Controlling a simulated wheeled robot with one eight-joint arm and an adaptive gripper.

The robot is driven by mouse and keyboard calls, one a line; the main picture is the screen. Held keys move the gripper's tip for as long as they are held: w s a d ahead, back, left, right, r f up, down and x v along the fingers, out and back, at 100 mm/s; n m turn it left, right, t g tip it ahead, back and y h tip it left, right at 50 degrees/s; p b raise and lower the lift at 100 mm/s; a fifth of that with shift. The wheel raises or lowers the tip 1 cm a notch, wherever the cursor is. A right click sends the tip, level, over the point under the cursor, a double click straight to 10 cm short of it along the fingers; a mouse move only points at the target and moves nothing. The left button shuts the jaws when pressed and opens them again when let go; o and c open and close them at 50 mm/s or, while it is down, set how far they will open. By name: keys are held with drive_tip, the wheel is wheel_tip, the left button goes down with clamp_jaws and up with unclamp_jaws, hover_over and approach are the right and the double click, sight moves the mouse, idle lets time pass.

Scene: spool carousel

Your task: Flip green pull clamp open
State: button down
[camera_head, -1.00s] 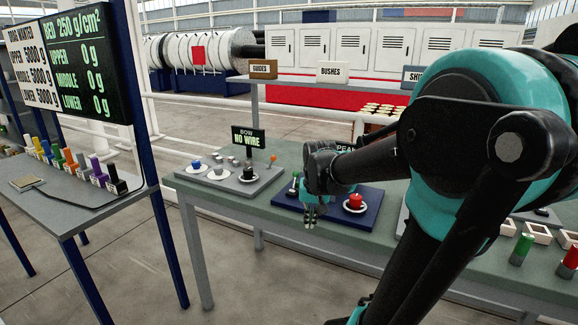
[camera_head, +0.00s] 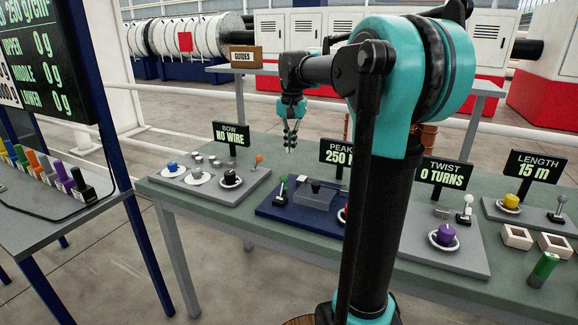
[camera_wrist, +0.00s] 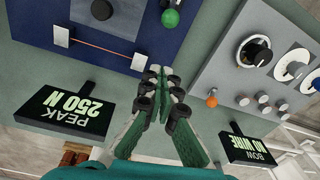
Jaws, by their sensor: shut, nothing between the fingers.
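The green pull clamp is a small lever with a green ball knob (camera_head: 283,179) standing upright at the left of the blue pull tester base (camera_head: 272,209). In the wrist view, the green knob (camera_wrist: 171,18) is at the top, beyond my fingertips and apart from them. A thin reddish wire (camera_wrist: 100,47) runs between two pale blocks on the blue base. My gripper (camera_head: 290,143) hangs above the back part of the bench, behind and above the green knob. In the wrist view, my gripper (camera_wrist: 158,76) has its fingertips together with nothing between them.
The bow unit (camera_head: 215,178) with dark and white rollers and an orange knob is left of the blue base. The PEAK 250 N sign (camera_wrist: 82,106) and NO WIRE sign (camera_wrist: 247,145) flank my fingers. My arm hides part of the red knob (camera_head: 342,215).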

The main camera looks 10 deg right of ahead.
sight(282, 188)
drive_tip(key=shift+w+d+r, duration=0.1)
drive_tip(key=shift+w+r, duration=0.2)
drive_tip(key=shift+w, duration=0.05)
drive_tip(key=f, duration=1)
drive_tip(key=shift+w+f, duration=0.2)
drive_tip(key=shift+w, duration=0.2)
drive_tip(key=shift+s+a+r, duration=0.3)
drive_tip(key=shift+s+a, duration=0.05)
drive_tip(key=shift+s, duration=0.25)
drive_tip(key=shift+s+a+r, duration=0.25)
drive_tip(key=shift+s+a, duration=0.05)
drive_tip(key=shift+s, duration=0.3)
drive_tip(key=shift+s+a+r, duration=0.15)
drive_tip(key=shift+s+a, duration=0.15)
drive_tip(key=shift+s, duration=0.3)
drive_tip(key=shift+s+a+r, duration=0.15)
drive_tip(key=shift+s, duration=0.05)
